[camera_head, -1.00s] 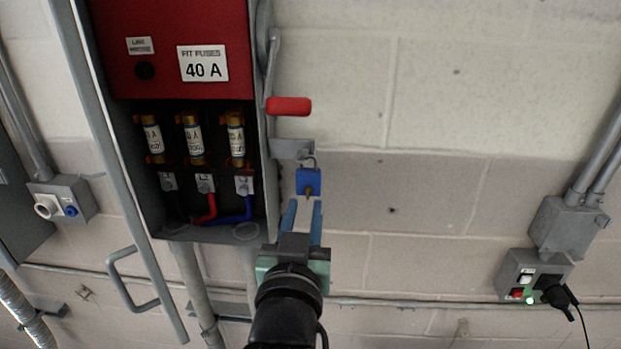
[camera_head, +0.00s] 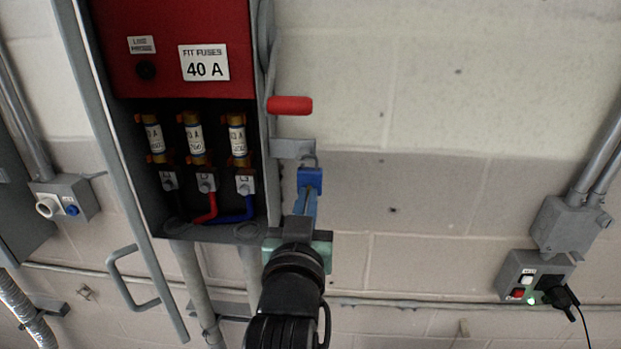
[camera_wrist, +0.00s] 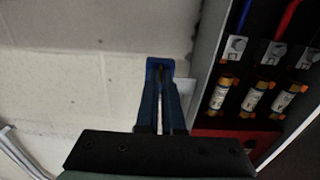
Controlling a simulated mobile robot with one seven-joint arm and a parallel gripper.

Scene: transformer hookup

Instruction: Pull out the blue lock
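The blue lock (camera_head: 310,180) hangs by its shackle from a grey bracket (camera_head: 293,149) on the right side of the fuse box. In the wrist view the lock (camera_wrist: 160,63) shows just beyond my fingertips. My gripper (camera_head: 306,193) is directly below the lock, its blue fingers drawn close together at the lock's underside. In the wrist view my gripper (camera_wrist: 160,80) has only a thin gap between its fingers, with the lock's key between the tips. The key is mostly hidden by the fingers.
The open fuse box (camera_head: 180,90) has a red handle (camera_head: 289,105) above the lock. Its three fuses (camera_head: 195,140) and cables lie left of my gripper. A switch socket box (camera_head: 535,277) is on the wall at right. The wall right of the lock is clear.

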